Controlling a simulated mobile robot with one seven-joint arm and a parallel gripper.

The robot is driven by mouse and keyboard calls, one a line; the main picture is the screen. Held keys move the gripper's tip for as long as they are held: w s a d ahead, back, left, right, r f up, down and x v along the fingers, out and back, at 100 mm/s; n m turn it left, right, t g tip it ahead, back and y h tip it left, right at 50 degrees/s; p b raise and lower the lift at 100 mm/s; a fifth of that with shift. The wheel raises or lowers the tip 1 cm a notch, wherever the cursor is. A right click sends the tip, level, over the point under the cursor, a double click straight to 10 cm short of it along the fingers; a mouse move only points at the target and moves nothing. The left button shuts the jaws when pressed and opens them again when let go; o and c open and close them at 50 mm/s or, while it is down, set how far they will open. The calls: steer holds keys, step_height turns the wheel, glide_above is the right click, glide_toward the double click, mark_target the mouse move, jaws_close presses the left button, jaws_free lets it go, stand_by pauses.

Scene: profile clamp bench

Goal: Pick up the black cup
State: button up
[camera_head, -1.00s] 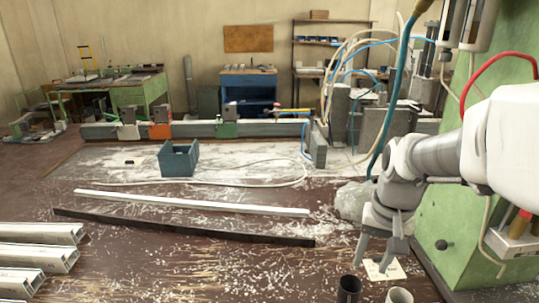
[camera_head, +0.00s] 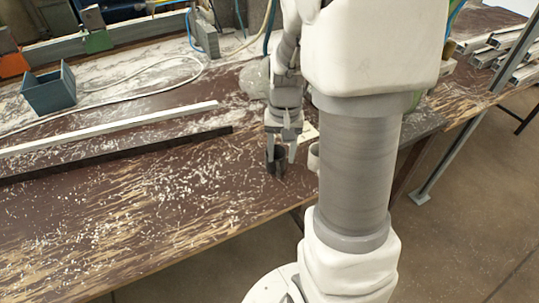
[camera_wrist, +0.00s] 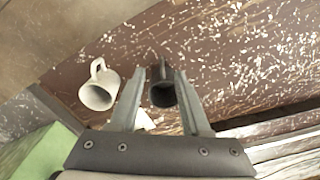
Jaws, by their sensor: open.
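The black cup (camera_head: 278,168) stands on the brown workbench near its front edge, partly covered by my gripper's fingers. In the wrist view the black cup (camera_wrist: 162,95) shows between the two fingers. My gripper (camera_head: 280,158) points down at the cup with its fingers apart, one on each side. In the wrist view my gripper (camera_wrist: 160,76) is open, with the cup in the gap. I cannot tell whether either finger touches the cup.
A white mug (camera_wrist: 98,92) stands close beside the black cup; in the head view this mug (camera_head: 313,158) is partly hidden by my arm. A blue bin (camera_head: 48,92), a white bar (camera_head: 110,130) and a dark bar (camera_head: 115,152) lie farther left. The front left bench is mostly clear.

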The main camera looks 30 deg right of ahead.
mark_target(279, 170)
steer(key=f, duration=0.4)
steer(key=f+b, duration=0.1)
steer(key=f, duration=0.3)
steer(key=shift+w+a+f, duration=0.15)
steer(key=shift+w+f, duration=0.05)
steer(key=shift+f, duration=0.1)
jaws_close()
stand_by(1.1)
